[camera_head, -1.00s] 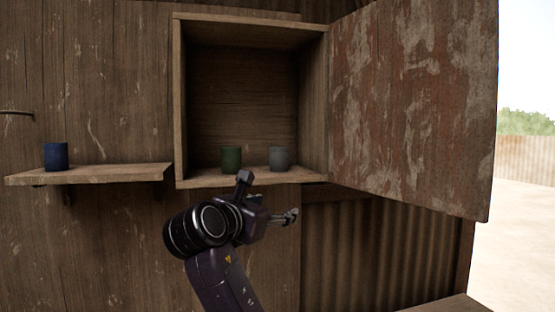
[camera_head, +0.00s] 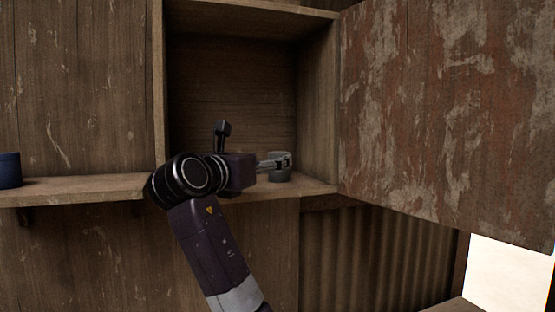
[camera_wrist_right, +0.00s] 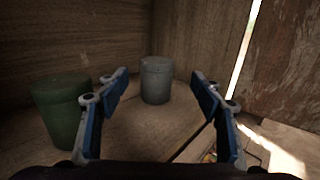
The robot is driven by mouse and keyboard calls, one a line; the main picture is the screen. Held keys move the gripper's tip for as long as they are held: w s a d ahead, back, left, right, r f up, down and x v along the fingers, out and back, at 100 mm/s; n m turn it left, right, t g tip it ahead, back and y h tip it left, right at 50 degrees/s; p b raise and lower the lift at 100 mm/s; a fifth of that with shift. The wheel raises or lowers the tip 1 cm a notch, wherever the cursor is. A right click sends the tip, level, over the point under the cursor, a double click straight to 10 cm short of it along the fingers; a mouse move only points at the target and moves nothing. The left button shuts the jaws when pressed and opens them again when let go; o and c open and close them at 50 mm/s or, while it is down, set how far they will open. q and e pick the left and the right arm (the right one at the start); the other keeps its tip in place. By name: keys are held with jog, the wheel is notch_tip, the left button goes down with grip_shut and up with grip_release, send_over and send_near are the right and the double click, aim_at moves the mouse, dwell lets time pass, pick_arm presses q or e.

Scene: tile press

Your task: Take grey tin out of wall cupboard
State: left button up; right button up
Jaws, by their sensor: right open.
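The grey tin (camera_wrist_right: 156,80) stands upright on the floor of the open wall cupboard (camera_head: 318,100). In the wrist view it sits ahead of my right gripper (camera_wrist_right: 160,78), lined up with the gap between the two blue-padded fingers. The fingers are apart, with nothing held between them. My left gripper is in neither view.
A green tin (camera_wrist_right: 62,108) stands left of my left-hand finger; my arm hides it in the head view. The cupboard door (camera_head: 430,100) hangs open on the right. A wall shelf (camera_head: 80,190) at left bears a blue tin (camera_head: 9,170).

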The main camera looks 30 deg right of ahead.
aim_at(283, 176)
jog(key=p+x, duration=0.1)
jog(key=x, duration=0.2)
jog(key=shift+f, duration=0.15)
jog(key=shift+w+d+p, duration=0.75)
jog(key=shift+w+p, duration=0.15)
jog(key=shift+p, duration=0.3)
jog(key=shift+p+x, duration=0.55)
jog(key=shift+x, duration=0.4)
jog(key=shift+d+f, duration=0.2)
jog(key=shift+d, duration=0.3)
jog(key=shift+w+d+f, duration=0.1)
jog(key=shift+a, duration=0.25)
jog(key=c, duration=0.4)
jog(key=shift+d, duration=0.1)
jog(key=c, duration=0.8)
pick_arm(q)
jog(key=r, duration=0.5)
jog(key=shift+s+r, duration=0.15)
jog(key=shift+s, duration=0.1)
pick_arm(e)
jog(key=shift+c, duration=1.2)
